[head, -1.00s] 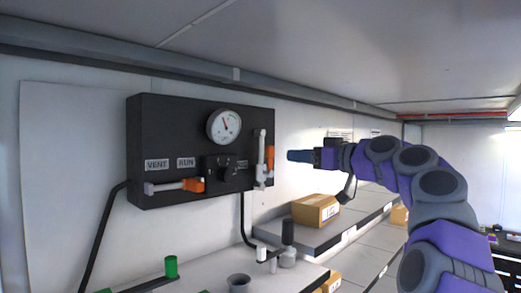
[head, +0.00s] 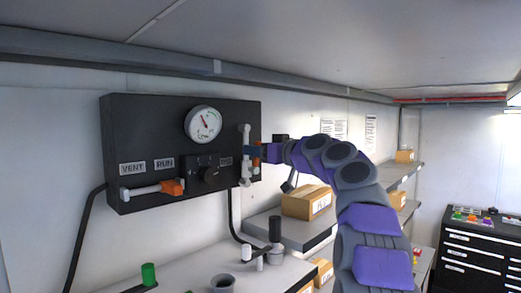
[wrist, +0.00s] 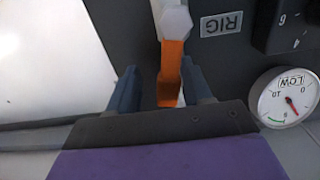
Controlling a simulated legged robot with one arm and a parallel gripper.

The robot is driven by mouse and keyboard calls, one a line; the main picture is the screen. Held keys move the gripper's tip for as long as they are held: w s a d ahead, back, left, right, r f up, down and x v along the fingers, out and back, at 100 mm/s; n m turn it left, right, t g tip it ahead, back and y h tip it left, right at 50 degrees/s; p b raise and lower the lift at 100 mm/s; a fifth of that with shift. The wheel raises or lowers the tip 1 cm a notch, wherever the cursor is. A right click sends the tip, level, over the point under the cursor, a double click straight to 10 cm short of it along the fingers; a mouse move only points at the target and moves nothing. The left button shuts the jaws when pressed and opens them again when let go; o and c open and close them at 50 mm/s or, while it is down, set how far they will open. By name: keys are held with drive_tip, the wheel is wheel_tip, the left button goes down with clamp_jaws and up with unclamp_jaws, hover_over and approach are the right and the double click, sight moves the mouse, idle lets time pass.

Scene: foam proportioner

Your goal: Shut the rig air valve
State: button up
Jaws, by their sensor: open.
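The rig air valve (head: 245,150) is on the right side of the black panel (head: 135,125). It has pale fittings and an upright orange handle. In the wrist view its orange handle (wrist: 171,68) hangs from a pale hexagonal hub, beside a RIG label (wrist: 222,23). My gripper (head: 262,152) is at the handle, reaching in from the right. In the wrist view my gripper (wrist: 160,88) is open, with one blue finger on each side of the handle. The handle's lower end is hidden behind the gripper body. I cannot tell whether either finger touches it.
A pressure gauge (head: 203,123) and a black knob (head: 209,174) are close left of the valve. A second orange-ended lever (head: 155,188) lies level below the VENT and RUN labels. Cardboard boxes (head: 305,201) sit on shelves at right. A black tool chest (head: 478,250) stands far right.

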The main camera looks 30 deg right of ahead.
drive_tip(key=shift+s+a+r, duration=0.2)
drive_tip(key=shift+s+a, duration=0.15)
drive_tip(key=shift+a, duration=0.25)
drive_tip(key=shift+s+a+r, duration=0.2)
drive_tip(key=shift+s+a, duration=0.1)
drive_tip(key=shift+a, duration=0.3)
drive_tip(key=c, duration=0.3)
drive_tip(key=shift+a, duration=0.15)
drive_tip(key=shift+c, duration=0.9)
drive_tip(key=shift+w+d, duration=0.1)
drive_tip(key=shift+d, duration=0.45)
clamp_jaws()
drive_tip(key=shift+a+f, duration=0.1)
